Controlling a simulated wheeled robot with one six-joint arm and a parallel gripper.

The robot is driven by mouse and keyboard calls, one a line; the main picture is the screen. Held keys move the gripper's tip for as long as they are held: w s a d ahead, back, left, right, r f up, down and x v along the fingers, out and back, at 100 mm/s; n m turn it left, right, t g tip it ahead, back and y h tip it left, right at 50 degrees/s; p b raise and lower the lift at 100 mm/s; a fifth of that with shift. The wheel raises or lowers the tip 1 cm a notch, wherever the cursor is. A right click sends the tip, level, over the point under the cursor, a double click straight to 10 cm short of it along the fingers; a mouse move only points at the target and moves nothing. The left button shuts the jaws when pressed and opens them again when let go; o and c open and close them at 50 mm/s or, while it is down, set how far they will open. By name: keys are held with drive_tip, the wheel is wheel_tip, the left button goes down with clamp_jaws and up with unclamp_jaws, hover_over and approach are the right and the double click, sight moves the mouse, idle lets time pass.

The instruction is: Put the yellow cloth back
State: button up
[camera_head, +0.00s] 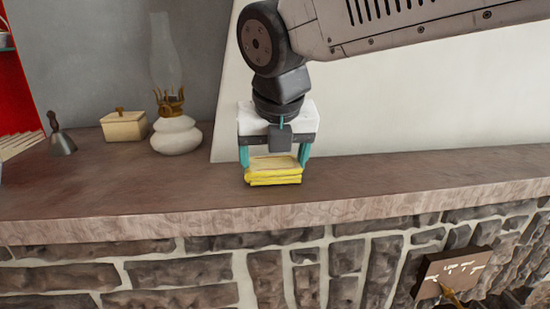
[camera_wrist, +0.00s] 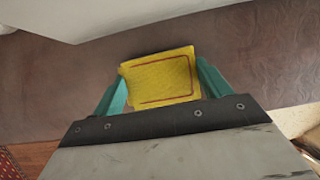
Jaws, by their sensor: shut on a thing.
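The yellow cloth (camera_head: 273,176) is a folded stack at the front part of the brown mantel shelf (camera_head: 400,176). My gripper (camera_head: 274,163) points down from above with its teal fingers on either side of the cloth, shut on it. In the wrist view the cloth (camera_wrist: 160,78) shows its flat top with a dark red border line, between the teal fingers (camera_wrist: 162,88). The cloth is at or just above the shelf top; I cannot tell whether it touches.
An oil lamp (camera_head: 176,135) with a glass chimney, a cream lidded box (camera_head: 124,126) and a grey bell (camera_head: 62,141) stand to the left. The shelf right of my gripper is clear. Below the shelf edge is a stone wall (camera_head: 270,280) with a small plaque (camera_head: 450,272).

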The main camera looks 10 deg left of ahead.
drive_tip(key=shift+f, duration=0.2)
drive_tip(key=o, duration=1)
drive_tip(key=shift+c, duration=0.2)
drive_tip(key=shift+r, duration=0.1)
drive_tip(key=v, duration=1.2)
drive_tip(key=s+d+f+m, duration=0.1)
drive_tip(key=d+f+m, duration=0.2)
drive_tip(key=d+m, duration=0.4)
drive_tip(key=s+d+f+m+g+h, duration=0.1)
drive_tip(key=d+f+m, duration=0.3)
drive_tip(key=d+m, duration=0.25)
drive_tip(key=s+d+f+m, duration=0.2)
drive_tip(key=d+f+m, duration=0.1)
drive_tip(key=d+m, duration=0.45)
drive_tip(key=s+d+f+m+g, duration=0.2)
drive_tip(key=s+d+f+m, duration=0.8)
drive_tip(key=m, duration=0.8)
drive_tip(key=shift+d+f, duration=0.2)
drive_tip(key=shift+f, duration=0.45)
